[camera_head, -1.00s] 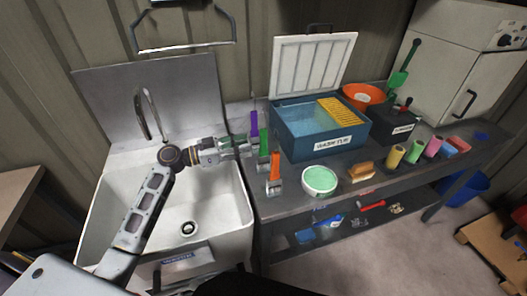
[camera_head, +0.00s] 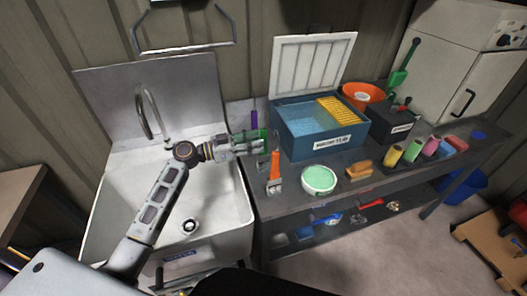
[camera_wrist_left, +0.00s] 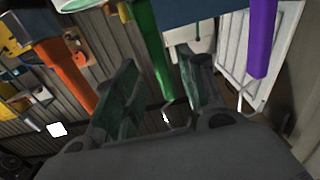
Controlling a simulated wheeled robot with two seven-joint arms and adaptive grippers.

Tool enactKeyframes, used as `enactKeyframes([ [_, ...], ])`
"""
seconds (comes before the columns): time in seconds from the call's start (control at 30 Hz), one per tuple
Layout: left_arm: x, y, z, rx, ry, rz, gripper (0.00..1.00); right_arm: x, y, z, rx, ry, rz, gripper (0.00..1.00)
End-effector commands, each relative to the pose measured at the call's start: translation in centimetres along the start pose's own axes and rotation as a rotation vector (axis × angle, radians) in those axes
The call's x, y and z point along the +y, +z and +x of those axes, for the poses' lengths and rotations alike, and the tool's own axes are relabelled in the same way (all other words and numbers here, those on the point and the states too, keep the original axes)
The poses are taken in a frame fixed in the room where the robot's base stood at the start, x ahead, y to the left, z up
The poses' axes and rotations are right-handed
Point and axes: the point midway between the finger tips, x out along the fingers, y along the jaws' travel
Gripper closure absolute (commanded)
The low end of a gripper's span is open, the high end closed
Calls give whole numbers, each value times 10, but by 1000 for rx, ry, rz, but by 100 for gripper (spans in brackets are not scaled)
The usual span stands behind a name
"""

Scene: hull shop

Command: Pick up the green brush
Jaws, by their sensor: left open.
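The green brush (camera_head: 263,148) stands at the left end of the bench, between a purple brush (camera_head: 254,118) and an orange brush (camera_head: 275,165). My left gripper (camera_head: 262,138) reaches it from the left, over the sink's right edge, and partly hides it. In the left wrist view, the green handle (camera_wrist_left: 151,45) lies between the two spread fingers of the left gripper (camera_wrist_left: 159,75), with gaps on both sides. The orange handle (camera_wrist_left: 68,70) is outside the fingers on the left, and the purple handle (camera_wrist_left: 262,38) on the right. My right gripper is not in view.
A blue open tub (camera_head: 290,143) stands just right of the brushes, its white lid (camera_head: 310,65) raised behind. A round green-topped container (camera_head: 319,179) sits to the front right. The white sink (camera_head: 212,190) with a tall faucet (camera_head: 150,105) lies under my left arm.

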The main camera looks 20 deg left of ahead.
Motion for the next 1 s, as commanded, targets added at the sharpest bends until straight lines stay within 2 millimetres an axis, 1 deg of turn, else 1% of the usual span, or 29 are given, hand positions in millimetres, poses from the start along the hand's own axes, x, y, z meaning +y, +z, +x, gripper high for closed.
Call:
enactKeyframes([
  [0.03, 0, -4, 4, 1, 1, 0, 60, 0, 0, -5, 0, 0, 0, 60],
  [0.2, -3, -8, 17, 2, 0, -1, 60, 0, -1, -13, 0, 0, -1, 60],
  [0.43, -3, -7, 36, 1, 0, -1, 60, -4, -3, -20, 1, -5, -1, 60],
  [0.67, -3, -5, 40, 0, -1, -1, 60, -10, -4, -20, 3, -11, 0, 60],
  [1.0, -3, -5, 40, 0, 0, -1, 60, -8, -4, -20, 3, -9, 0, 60],
])
